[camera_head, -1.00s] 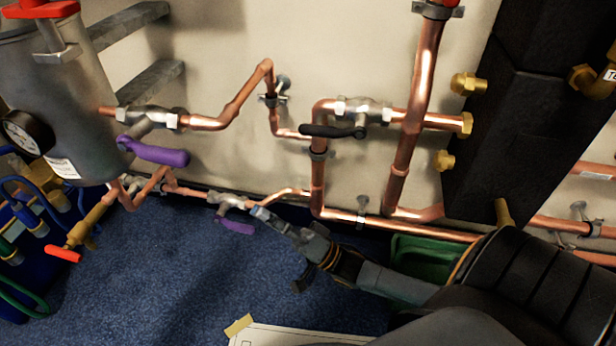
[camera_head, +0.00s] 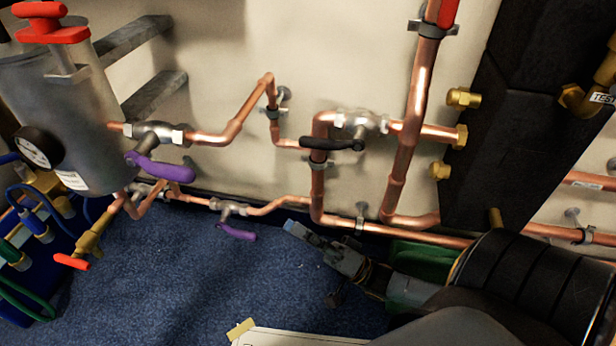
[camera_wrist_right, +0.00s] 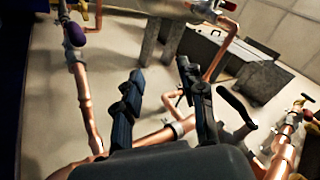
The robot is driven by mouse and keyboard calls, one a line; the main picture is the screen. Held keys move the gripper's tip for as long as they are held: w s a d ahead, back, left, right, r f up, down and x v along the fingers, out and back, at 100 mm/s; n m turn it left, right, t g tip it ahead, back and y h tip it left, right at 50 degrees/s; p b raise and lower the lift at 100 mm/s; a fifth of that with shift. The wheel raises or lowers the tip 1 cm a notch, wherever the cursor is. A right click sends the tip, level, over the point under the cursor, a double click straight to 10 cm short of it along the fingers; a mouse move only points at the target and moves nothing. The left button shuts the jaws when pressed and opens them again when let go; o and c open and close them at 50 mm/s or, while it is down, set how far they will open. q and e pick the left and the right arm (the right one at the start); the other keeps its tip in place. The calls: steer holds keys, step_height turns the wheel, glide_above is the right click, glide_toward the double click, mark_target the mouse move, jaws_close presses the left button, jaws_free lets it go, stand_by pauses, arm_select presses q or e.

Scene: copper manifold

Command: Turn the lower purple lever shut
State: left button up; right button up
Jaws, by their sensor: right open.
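The lower purple lever (camera_head: 237,232) is on a valve in the low copper pipe near the blue floor, in the middle left of the head view. Its handle points right and slightly down. My right gripper (camera_head: 291,229) is open and empty to the right of the lever, apart from it, pointing left. In the right wrist view its two dark fingers (camera_wrist_right: 161,72) are spread with nothing between them. A purple lever end (camera_wrist_right: 74,34) shows at the left there; I cannot tell surely which lever it is. My left gripper is not in view.
The upper purple lever (camera_head: 160,168) is beside the grey tank (camera_head: 80,120). A black lever (camera_head: 332,144) is on the valve above my right gripper. Copper pipes run along the wall. A green container (camera_head: 422,262) lies behind my right arm. The blue floor (camera_head: 190,270) has free room.

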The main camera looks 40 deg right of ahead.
steer(key=shift+s+d, duration=0.45)
steer(key=shift+s, duration=0.15)
steer(key=shift+p, duration=0.35)
